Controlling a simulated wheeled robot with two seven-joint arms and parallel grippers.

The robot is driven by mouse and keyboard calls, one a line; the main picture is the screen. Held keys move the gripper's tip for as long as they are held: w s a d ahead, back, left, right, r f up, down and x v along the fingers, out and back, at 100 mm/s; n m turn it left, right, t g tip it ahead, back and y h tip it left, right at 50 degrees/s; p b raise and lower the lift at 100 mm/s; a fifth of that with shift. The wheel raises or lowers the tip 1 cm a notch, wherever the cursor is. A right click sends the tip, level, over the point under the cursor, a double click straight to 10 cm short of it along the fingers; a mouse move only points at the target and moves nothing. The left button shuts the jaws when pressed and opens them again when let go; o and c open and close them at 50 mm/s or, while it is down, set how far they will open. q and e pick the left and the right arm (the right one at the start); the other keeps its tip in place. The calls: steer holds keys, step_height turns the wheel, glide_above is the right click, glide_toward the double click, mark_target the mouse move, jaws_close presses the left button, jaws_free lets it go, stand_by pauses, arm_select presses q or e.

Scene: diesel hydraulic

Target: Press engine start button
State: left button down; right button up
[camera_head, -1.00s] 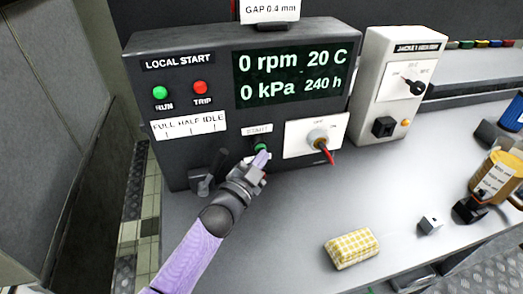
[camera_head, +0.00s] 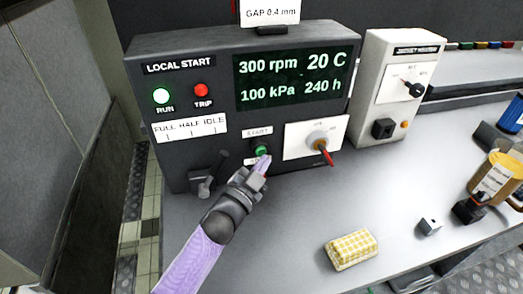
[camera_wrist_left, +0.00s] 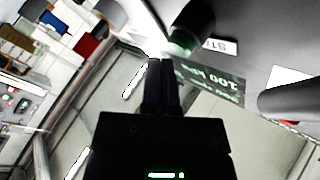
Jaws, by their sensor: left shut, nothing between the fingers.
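The green start button (camera_head: 261,150) sits low on the front of the dark LOCAL START panel (camera_head: 215,140), under a START label. My left gripper (camera_head: 264,163) is shut and empty, its fingertips just below and in front of the button. In the left wrist view the shut fingers (camera_wrist_left: 161,68) point toward the dark-rimmed green button (camera_wrist_left: 184,42); a small gap seems to separate them. The display (camera_head: 291,77) reads 300 rpm, 100 kPa, 20 C and 240 h. My right gripper is not in view.
A rotary switch with a red handle (camera_head: 325,155) is right of the button; a black lever (camera_head: 206,187) is left. A pale switch box (camera_head: 398,85) stands further right. A yellow checked sponge (camera_head: 351,250) and an amber jar (camera_head: 494,178) are on the grey bench.

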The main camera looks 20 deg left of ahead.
arm_select(q)
steer(key=shift+s+d, duration=0.1)
steer(key=shift+s, duration=0.05)
steer(key=s+d, duration=0.1)
steer(key=s+d+p, duration=0.1)
steer(key=s+p, duration=0.1)
steer(key=s, duration=0.1)
steer(key=shift+s+d, duration=0.1)
steer(key=shift+d, duration=0.3)
stand_by(0.8)
